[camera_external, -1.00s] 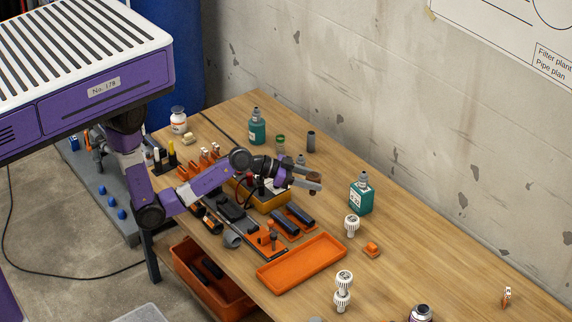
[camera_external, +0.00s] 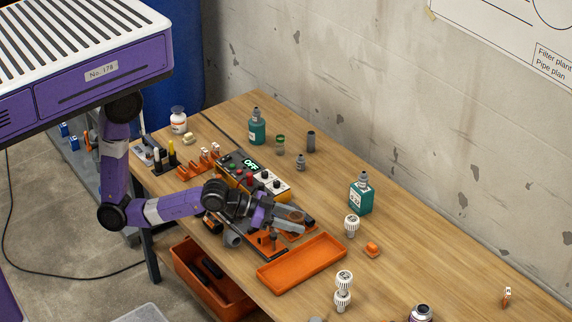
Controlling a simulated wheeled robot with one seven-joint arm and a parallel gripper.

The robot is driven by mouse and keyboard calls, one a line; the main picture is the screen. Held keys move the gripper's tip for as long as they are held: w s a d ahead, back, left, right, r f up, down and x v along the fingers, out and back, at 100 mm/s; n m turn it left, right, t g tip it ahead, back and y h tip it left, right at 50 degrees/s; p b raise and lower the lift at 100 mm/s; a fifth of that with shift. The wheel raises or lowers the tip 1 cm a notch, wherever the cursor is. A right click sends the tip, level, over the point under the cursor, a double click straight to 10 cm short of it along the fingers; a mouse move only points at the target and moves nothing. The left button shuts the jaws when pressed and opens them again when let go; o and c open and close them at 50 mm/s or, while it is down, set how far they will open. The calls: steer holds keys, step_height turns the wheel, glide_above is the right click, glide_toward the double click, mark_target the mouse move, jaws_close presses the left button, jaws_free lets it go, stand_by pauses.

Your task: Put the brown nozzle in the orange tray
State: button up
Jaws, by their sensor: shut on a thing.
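My gripper (camera_external: 293,222) is shut on the brown nozzle (camera_external: 297,216), a small brown piece that shows only partly between the fingers. The gripper is above the table, just behind the orange tray (camera_external: 302,264) in the picture. The orange tray is a shallow, empty rectangle lying flat near the table's front edge. The nozzle is apart from the tray; its exact height cannot be told.
A yellow control box (camera_external: 262,184) with a lit display stands behind my arm. A teal bottle (camera_external: 361,194), a white fitting (camera_external: 351,226) and a small orange piece (camera_external: 372,249) stand to the tray's right. An orange bin (camera_external: 205,285) is below the table edge.

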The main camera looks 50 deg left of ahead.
step_height(320, 180, down, 15)
steer(key=shift+f, duration=0.1)
stand_by(0.3)
steer(key=o, duration=1.4)
steer(key=shift+c, duration=0.2)
